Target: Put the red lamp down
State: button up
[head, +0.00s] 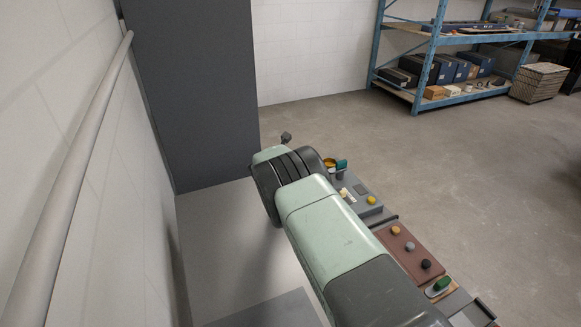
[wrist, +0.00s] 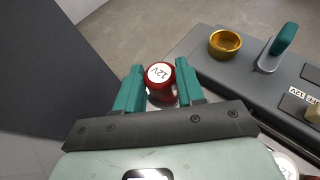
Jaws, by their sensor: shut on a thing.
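The red lamp (wrist: 161,84) is a short red cylinder with a white round top marked 12V, seen in the wrist view. My gripper (wrist: 160,88) has its two teal fingers shut on it, one on each side. The lamp is left of the grey panel (wrist: 213,65) in the wrist view and apart from the gold ring on it. What is under the lamp is mostly hidden, so I cannot tell if it touches a surface. In the head view my arm hides the gripper and the lamp.
A gold ring (wrist: 225,43) and a teal-handled lever (wrist: 284,40) stand up from the grey panel. In the head view, a brown board (head: 410,249) with several knobs lies along the arm's right side. A white wall (head: 70,130) is close on the left.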

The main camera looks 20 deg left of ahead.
notch_tip(320, 180, up, 5)
jog(key=shift+w+d+f, duration=0.1)
jog(key=shift+w+d, duration=0.05)
jog(key=w+d+r, duration=0.4)
jog(key=w+d, duration=0.5)
jog(key=d, duration=0.2)
jog(key=shift+f, duration=4.65)
jog(key=shift+f, duration=0.15)
jog(key=shift+f, duration=0.25)
jog(key=o, duration=0.8)
jog(key=shift+d+f, duration=0.1)
